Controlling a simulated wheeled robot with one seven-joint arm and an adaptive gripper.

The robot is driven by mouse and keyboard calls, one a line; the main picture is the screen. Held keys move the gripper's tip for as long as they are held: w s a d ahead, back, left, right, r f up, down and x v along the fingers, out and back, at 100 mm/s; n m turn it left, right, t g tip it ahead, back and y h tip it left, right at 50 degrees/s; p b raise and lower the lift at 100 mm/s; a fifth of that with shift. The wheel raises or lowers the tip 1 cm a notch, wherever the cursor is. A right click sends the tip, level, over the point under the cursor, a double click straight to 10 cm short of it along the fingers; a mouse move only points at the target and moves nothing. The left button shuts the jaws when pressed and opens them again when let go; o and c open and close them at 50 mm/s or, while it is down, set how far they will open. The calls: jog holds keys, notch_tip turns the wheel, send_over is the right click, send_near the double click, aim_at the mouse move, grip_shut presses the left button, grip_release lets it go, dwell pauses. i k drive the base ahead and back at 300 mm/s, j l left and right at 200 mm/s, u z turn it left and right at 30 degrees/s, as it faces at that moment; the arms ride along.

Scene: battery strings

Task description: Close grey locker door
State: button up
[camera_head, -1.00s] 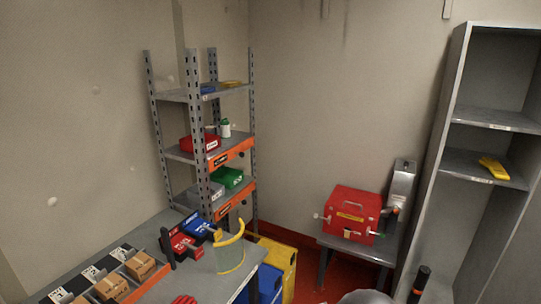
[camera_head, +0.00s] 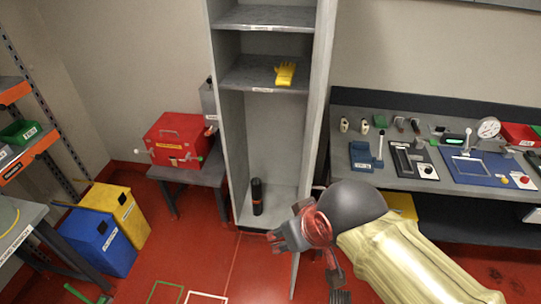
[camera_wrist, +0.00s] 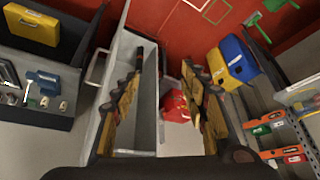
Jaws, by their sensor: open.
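The grey locker (camera_head: 228,150) stands open in the middle of the head view. Its door (camera_head: 320,110) is swung out on the right side and seen nearly edge-on. My gripper (camera_head: 312,258) is open and empty, in front of the door's lower part. One finger shows left of the door line and the other right of it; contact cannot be told. In the wrist view my gripper (camera_wrist: 163,110) has its fingers spread, with the door (camera_wrist: 112,65) at the left finger and a loop handle (camera_wrist: 97,66) left of it. The finger hides part of the door.
Yellow gloves (camera_head: 285,73) and a black cylinder (camera_head: 257,196) are inside the locker. A workbench (camera_head: 400,180) with instruments stands at right. A red box (camera_head: 172,143) is on a small table at left. Blue (camera_head: 98,243) and yellow (camera_head: 122,212) bins stand further left. Red floor before the locker is clear.

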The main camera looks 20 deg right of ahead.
aim_at(327, 9)
jog(key=k+l, duration=0.15)
jog(key=l, duration=0.25)
jog(key=k+l, duration=0.2)
jog(key=l, duration=0.2)
jog(key=k+l+z, duration=0.1)
jog(key=l, duration=0.25)
jog(key=i+l+z, duration=0.1)
jog(key=z, duration=0.25)
jog(key=l, duration=0.1)
